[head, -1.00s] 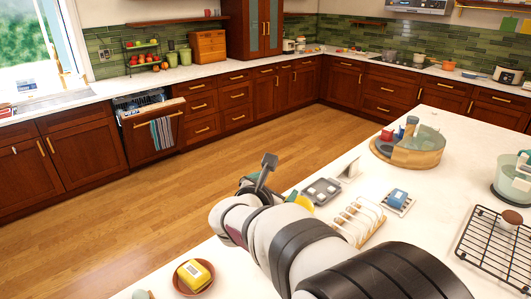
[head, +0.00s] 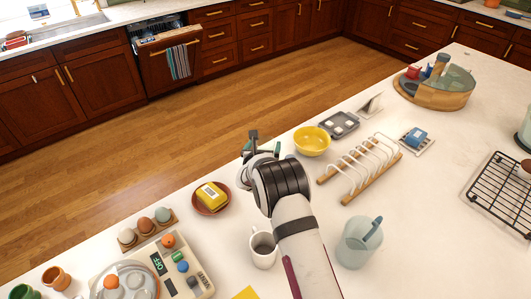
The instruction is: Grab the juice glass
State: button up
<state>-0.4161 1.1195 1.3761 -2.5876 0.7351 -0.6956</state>
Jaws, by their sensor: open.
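I cannot pick out a juice glass for certain. A translucent pale tumbler-like vessel (head: 352,246) with a blue stick in it stands on the white island counter, right of my forearm. I cannot tell if it is the juice glass. My gripper (head: 253,138) is at the far end of my arm, near the counter's far edge and left of the yellow bowl (head: 312,140). It is open and small in view, and I see nothing held in it. My arm hides part of the counter beneath it.
A white mug (head: 263,252) stands just left of my forearm. A plate with a yellow packet (head: 211,197), an egg holder (head: 147,229) and an egg cooker (head: 125,283) are at left. A toast rack (head: 362,167) and a wire rack (head: 502,192) are at right.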

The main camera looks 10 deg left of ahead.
aim_at(267, 140)
jog(key=x, duration=0.4)
jog(key=shift+f, duration=0.45)
jog(key=shift+s+r, duration=0.1)
jog(key=c, duration=1.4)
